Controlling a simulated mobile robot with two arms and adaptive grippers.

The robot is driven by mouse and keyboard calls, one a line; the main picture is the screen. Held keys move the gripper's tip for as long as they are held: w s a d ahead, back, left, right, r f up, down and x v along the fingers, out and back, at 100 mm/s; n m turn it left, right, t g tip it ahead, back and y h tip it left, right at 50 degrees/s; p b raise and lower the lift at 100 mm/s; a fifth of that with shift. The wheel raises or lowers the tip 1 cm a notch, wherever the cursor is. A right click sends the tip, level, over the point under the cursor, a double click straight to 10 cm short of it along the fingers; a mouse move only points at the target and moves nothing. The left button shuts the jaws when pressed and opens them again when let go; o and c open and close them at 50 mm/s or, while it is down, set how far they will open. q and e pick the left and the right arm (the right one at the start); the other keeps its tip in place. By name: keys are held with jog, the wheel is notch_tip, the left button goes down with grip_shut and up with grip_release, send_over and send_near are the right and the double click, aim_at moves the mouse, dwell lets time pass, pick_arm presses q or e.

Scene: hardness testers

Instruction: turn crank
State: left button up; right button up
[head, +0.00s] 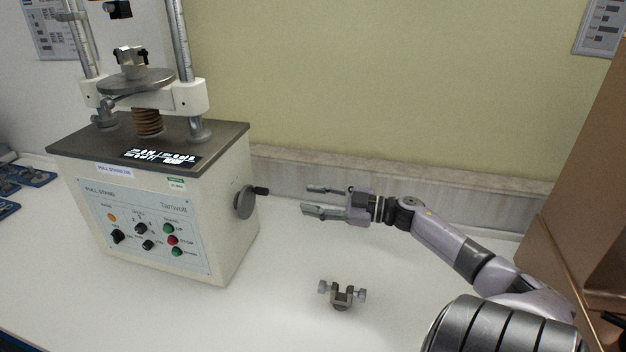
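The crank (245,202) is a grey disc with a short black handle (261,190) on the right side of the hardness tester (150,215), a cream box labelled "Pull stand". The handle points to the right. My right gripper (312,199) comes in from the right and is at about the crank's height in the picture. Its fingers are spread apart and empty, pointing left at the crank, with a gap between the fingertips and the handle. My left gripper is not in view.
A small metal clamp fixture (341,295) lies on the white table (290,325) in front of my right gripper. A brown cabinet or box (590,200) stands at the right. Blue trays with parts (30,176) are at the far left. The table between tester and fixture is clear.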

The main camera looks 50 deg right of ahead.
jog(key=a+m+g+y, duration=0.2)
jog(key=a+y, duration=0.2)
jog(key=a, duration=0.2)
jog(key=m+t+h, duration=0.2)
jog(key=m+h, duration=0.2)
jog(key=m, duration=0.5)
send_near(264, 192)
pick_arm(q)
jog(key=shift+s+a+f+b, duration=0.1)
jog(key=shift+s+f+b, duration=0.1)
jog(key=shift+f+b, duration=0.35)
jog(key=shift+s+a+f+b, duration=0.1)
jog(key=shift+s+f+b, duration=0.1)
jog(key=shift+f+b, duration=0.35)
pick_arm(e)
jog(key=shift+w+d+f+x, duration=0.1)
jog(key=shift+d+x, duration=0.05)
jog(key=shift+x, duration=1.6)
jog(key=shift+w+d+f+x, duration=0.1)
jog(key=shift+f+x, duration=0.05)
jog(key=shift+x, duration=1.6)
jog(key=shift+d+f+x, duration=0.1)
jog(key=shift+d+x, duration=0.05)
jog(key=shift+x, duration=1.55)
grip_shut()
